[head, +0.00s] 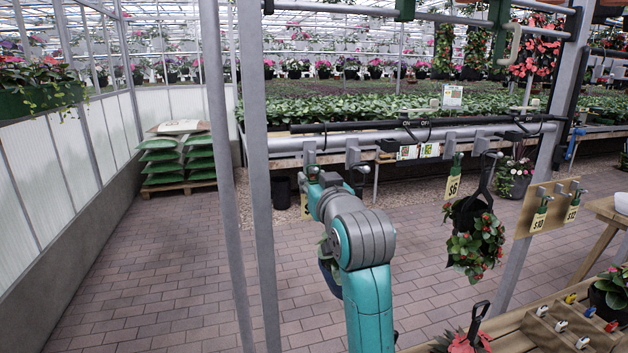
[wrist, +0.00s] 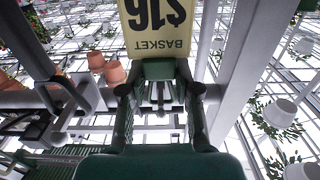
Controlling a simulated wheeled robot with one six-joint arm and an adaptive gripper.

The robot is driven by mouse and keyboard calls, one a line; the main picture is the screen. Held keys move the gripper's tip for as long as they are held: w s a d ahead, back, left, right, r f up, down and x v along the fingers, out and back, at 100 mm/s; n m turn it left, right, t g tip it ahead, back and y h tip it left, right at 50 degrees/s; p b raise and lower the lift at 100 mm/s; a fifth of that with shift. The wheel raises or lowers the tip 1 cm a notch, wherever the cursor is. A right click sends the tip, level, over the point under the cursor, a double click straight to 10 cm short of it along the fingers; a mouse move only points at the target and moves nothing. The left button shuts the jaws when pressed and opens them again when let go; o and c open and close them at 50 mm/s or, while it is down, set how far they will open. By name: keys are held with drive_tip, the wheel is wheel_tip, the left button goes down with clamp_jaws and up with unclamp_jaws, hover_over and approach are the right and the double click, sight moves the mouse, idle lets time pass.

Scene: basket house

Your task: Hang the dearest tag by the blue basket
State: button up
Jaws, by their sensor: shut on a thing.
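My gripper (wrist: 158,92) is shut on a pale yellow tag (wrist: 157,28) reading "$16 BASKET", upside down in the wrist view. In the head view my gripper (head: 318,180) is up at the grey rail, and the tag (head: 304,207) shows partly beside it. A bluish rounded thing with leaves (head: 328,274), seemingly the blue basket, is mostly hidden behind my arm. A $6 tag (head: 453,186) hangs from the rail beside a dark basket with red flowers (head: 473,235). A $10 tag (head: 539,217) and a $12 tag (head: 572,211) hang on a wooden board (head: 556,197).
The grey rail (head: 460,133) with clamps runs across the middle. Upright posts (head: 256,200) stand left of my arm. A wooden bench (head: 520,335) with coloured clips is at lower right. Green sacks (head: 165,160) lie on a pallet. The brick floor at left is clear.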

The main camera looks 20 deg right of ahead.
drive_tip(key=o, duration=0.9)
drive_tip(key=shift+o, duration=0.2)
drive_tip(key=shift+s, duration=0.15)
drive_tip(key=s, duration=1.2)
drive_tip(key=s+f+g, duration=0.1)
drive_tip(key=s+f, duration=0.3)
drive_tip(key=f, duration=0.6)
drive_tip(key=s+f, duration=0.5)
drive_tip(key=f, duration=0.6)
drive_tip(key=s+f+g, duration=0.1)
drive_tip(key=s+f, duration=0.3)
drive_tip(key=f, duration=0.6)
drive_tip(key=s+f, duration=0.4)
drive_tip(key=s, duration=0.4)
drive_tip(key=s+f, duration=0.5)
drive_tip(key=s, duration=0.4)
drive_tip(key=s+g, duration=0.1)
drive_tip(key=s, duration=1.4)
drive_tip(key=shift+r, duration=0.15)
